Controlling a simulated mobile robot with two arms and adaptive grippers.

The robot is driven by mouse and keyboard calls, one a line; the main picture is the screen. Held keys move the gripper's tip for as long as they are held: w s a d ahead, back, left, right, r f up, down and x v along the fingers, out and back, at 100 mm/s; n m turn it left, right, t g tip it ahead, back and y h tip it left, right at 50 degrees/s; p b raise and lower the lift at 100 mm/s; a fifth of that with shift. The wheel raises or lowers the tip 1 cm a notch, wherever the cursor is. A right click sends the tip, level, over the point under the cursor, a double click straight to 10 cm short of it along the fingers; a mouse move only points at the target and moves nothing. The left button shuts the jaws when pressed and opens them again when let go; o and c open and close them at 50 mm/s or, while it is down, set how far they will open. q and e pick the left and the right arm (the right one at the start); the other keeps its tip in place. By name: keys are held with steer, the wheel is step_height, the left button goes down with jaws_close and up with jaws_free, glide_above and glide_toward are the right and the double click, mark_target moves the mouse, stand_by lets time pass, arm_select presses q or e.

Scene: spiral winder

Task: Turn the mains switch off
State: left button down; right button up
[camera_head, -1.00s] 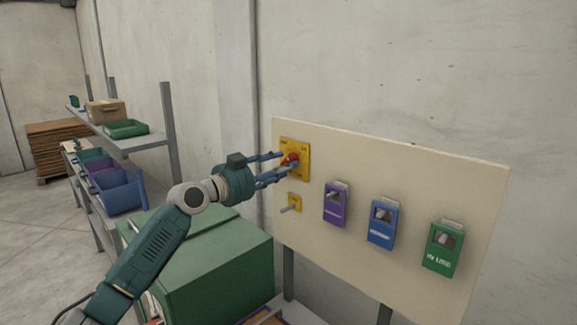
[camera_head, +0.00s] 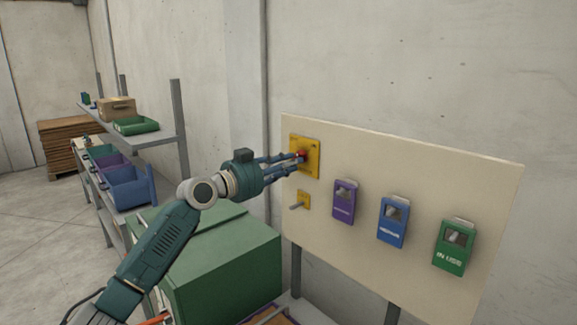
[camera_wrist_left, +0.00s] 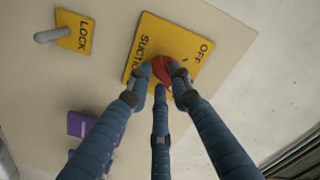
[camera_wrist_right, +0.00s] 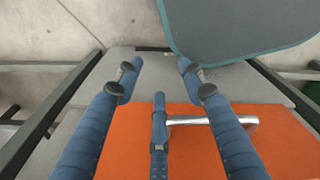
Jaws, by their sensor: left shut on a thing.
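The mains switch is a red knob (camera_head: 300,155) on a yellow plate (camera_head: 313,166), at the upper left of a cream board. The left wrist view shows the red knob (camera_wrist_left: 162,72) in the middle of the yellow plate (camera_wrist_left: 150,35), with OFF and a partly hidden word starting SUCTI printed beside it. My left gripper (camera_head: 296,158) has its fingertips closed around the knob, hiding part of it, so its exact turn position cannot be told. My right gripper (camera_wrist_right: 158,75) shows only in its wrist view, with fingers spread and nothing between the tips.
Below the switch is a small yellow LOCK plate with a grey peg (camera_head: 298,206). Purple (camera_head: 343,203), blue (camera_head: 392,222) and green (camera_head: 453,247) tag holders hang to the right. A green cabinet (camera_head: 220,275) stands below my left arm. An orange surface (camera_wrist_right: 270,145) with a metal handle lies under my right gripper.

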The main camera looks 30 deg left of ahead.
arm_select(q)
steer(key=n+p, duration=0.1)
steer(key=n, duration=0.4)
steer(key=r+n+p, duration=0.1)
steer(key=n, duration=0.9)
steer(key=shift+s+d+r+p, duration=0.15)
steer(key=shift+d+p, duration=0.1)
steer(key=shift+p, duration=0.15)
steer(key=shift+n, duration=0.6)
steer(key=c, duration=1.5)
jaws_free()
steer(key=shift+c, duration=0.2)
steer(key=v, duration=1.1)
steer(key=shift+s+f, duration=0.2)
steer(key=shift+s, duration=0.1)
